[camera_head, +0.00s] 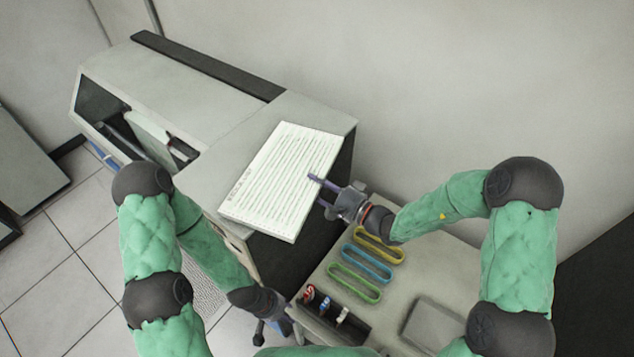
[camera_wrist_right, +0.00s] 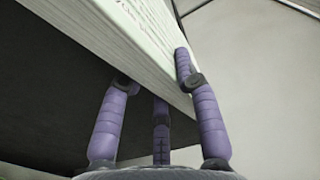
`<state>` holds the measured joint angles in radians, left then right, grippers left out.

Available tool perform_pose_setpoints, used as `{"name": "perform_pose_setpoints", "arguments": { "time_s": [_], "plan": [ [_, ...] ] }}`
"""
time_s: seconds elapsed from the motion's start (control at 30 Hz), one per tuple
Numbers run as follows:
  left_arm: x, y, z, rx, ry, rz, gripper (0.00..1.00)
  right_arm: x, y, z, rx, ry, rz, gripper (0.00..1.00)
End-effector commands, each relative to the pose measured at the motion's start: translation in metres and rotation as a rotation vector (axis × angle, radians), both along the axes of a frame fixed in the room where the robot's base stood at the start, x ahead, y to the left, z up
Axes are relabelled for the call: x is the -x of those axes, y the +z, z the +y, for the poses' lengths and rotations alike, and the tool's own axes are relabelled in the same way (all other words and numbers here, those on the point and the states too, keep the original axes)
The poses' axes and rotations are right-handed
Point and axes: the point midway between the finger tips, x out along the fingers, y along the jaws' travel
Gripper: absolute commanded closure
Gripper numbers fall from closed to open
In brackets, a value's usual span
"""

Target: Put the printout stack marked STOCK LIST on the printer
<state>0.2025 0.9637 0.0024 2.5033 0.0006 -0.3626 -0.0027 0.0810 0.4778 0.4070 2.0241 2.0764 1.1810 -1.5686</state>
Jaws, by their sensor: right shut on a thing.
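The printout stack (camera_head: 280,182) is white with green-lined print and lies at or just above the right end of the printer (camera_head: 206,92). I cannot tell if it touches the top. Small lettering runs along its left edge, too small to read. My right gripper (camera_head: 322,190) is shut on the stack's right edge; in the right wrist view its purple fingers (camera_wrist_right: 160,85) are on both sides of the stack's edge (camera_wrist_right: 150,45). My left gripper (camera_head: 276,318) is low in the head view beside the small table, largely hidden; its jaws are unclear.
A small table (camera_head: 400,283) at the lower right bears yellow, blue and green loops (camera_head: 367,262), a dark holder (camera_head: 333,318) with small coloured items, and a grey block (camera_head: 432,325). A wall stands behind the printer. Tiled floor (camera_head: 60,270) is at left.

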Motion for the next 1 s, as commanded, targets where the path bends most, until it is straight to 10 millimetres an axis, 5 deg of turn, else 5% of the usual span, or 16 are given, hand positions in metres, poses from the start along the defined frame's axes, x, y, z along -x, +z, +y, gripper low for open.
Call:
{"name": "perform_pose_setpoints", "arguments": {
  "time_s": [0.4,0.43,0.5,1.0],
  "plan": [
    [0.0000,-0.0039,0.0000,0.000,0.000,0.000,0.60,-0.0010,-0.0021,-0.0005,-0.002,-0.001,-0.005,1.00],
    [0.0001,-0.0040,0.0001,0.000,0.000,0.000,0.60,-0.0003,-0.0037,-0.0001,0.000,-0.001,-0.001,0.65],
    [0.0001,-0.0031,-0.0001,0.000,0.000,0.000,0.60,-0.0003,-0.0028,-0.0001,0.000,-0.001,-0.001,0.45],
    [0.0000,-0.0016,0.0000,0.000,0.000,0.000,0.60,0.0024,-0.0008,-0.0054,0.001,-0.003,-0.001,0.44]
  ]
}}
